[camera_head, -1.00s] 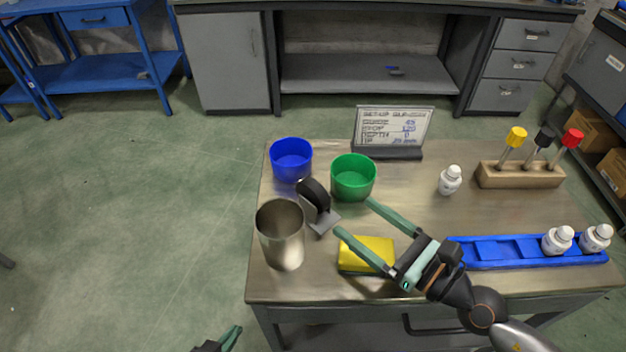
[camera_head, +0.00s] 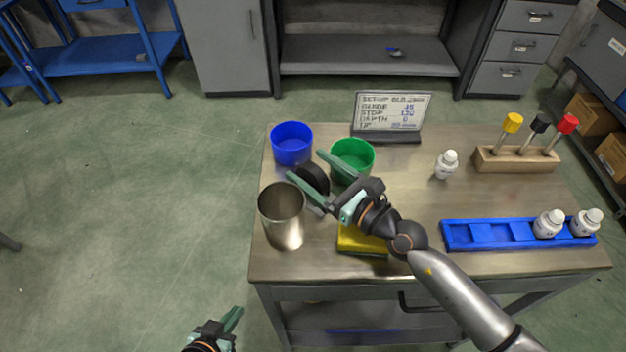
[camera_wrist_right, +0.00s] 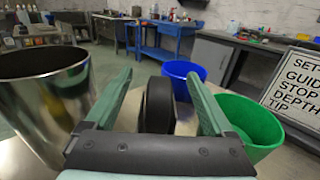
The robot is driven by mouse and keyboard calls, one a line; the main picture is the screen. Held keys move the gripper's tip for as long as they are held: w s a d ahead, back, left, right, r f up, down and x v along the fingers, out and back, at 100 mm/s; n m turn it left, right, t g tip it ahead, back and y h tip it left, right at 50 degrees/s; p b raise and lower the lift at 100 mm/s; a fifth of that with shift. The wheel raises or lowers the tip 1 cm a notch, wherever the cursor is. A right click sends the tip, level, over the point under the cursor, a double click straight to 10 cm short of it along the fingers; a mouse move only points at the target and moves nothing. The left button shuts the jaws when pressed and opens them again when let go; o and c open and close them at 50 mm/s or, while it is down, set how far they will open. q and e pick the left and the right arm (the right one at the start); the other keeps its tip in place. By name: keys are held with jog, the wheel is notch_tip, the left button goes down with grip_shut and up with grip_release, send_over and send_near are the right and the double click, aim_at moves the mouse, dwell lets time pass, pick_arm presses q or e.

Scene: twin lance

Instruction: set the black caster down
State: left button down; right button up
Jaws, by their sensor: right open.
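The black caster (camera_head: 313,178) stands on the table among the steel cup, the blue bin and the green bin. Its black wheel shows; its grey plate is mostly hidden by my right gripper. My right gripper (camera_head: 304,163) is open, with one finger on each side of the caster. In the right wrist view the wheel (camera_wrist_right: 158,105) stands upright between the two spread fingers (camera_wrist_right: 159,74), with gaps at both sides. My left gripper (camera_head: 236,315) is low at the front, off the table, only partly shown; I cannot tell its opening.
Close by are the steel cup (camera_head: 283,218), blue bin (camera_head: 292,146) and green bin (camera_head: 352,158). A sign (camera_head: 390,115), white bottle (camera_head: 447,165), blue rack (camera_head: 490,234) and wooden holder (camera_head: 515,160) stand farther away.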

grip_shut()
dwell(0.8)
jog(key=shift+r, duration=0.1)
